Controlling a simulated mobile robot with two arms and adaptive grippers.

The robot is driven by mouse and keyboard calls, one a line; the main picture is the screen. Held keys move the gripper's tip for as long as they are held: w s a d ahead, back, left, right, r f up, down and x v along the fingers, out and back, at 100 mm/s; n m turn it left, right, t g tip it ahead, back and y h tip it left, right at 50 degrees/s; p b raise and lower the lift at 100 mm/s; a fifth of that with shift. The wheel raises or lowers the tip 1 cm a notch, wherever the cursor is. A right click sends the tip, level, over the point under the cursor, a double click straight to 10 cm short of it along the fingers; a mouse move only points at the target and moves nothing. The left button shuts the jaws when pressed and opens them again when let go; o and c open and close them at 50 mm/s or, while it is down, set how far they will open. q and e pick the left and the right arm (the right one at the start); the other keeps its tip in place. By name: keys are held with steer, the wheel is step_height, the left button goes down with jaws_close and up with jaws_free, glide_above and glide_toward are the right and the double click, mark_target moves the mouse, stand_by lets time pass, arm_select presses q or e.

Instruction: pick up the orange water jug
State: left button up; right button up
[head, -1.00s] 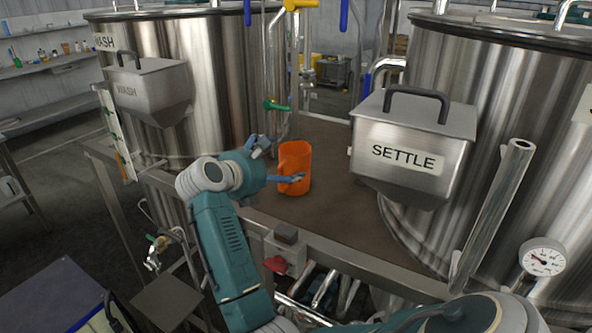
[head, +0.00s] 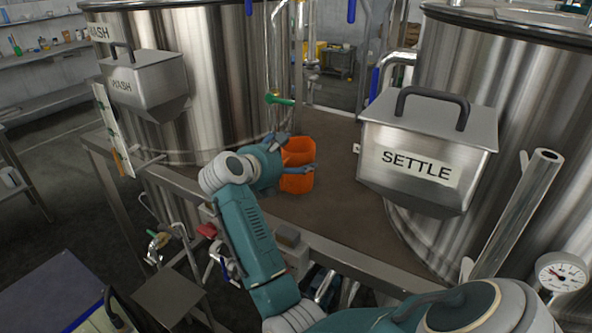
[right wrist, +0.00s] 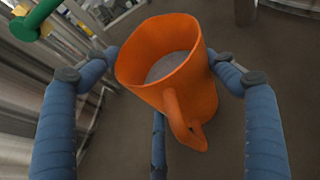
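The orange water jug (head: 299,181) stands on the brown deck between the two steel tanks. In the right wrist view the jug (right wrist: 165,75) shows its open top, a pale liquid surface inside, and its handle toward the camera. My right gripper (head: 294,155) is at the jug, with blue fingers spread on either side of it. In the right wrist view the gripper (right wrist: 166,56) has its fingertips close beside the jug's rim; whether they touch it I cannot tell. My left gripper is not in view.
The WASH tank (head: 210,75) with its steel box stands behind left. The SETTLE box (head: 425,160) juts from the right tank (head: 520,75), near the jug's right. A green-handled valve (head: 280,100) is just behind the jug. A metal rail (head: 345,245) edges the deck in front.

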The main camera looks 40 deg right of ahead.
steer(key=shift+f, duration=0.2)
steer(key=c, duration=0.4)
steer(key=shift+c, duration=0.2)
steer(key=shift+r, duration=0.15)
steer(key=shift+w+d+r, duration=0.1)
steer(key=shift+d+r, duration=0.05)
steer(key=shift+r, duration=0.4)
steer(key=shift+c, duration=0.9)
step_height(320, 180, up, 19)
steer(key=b, duration=0.4)
steer(key=shift+f, duration=0.1)
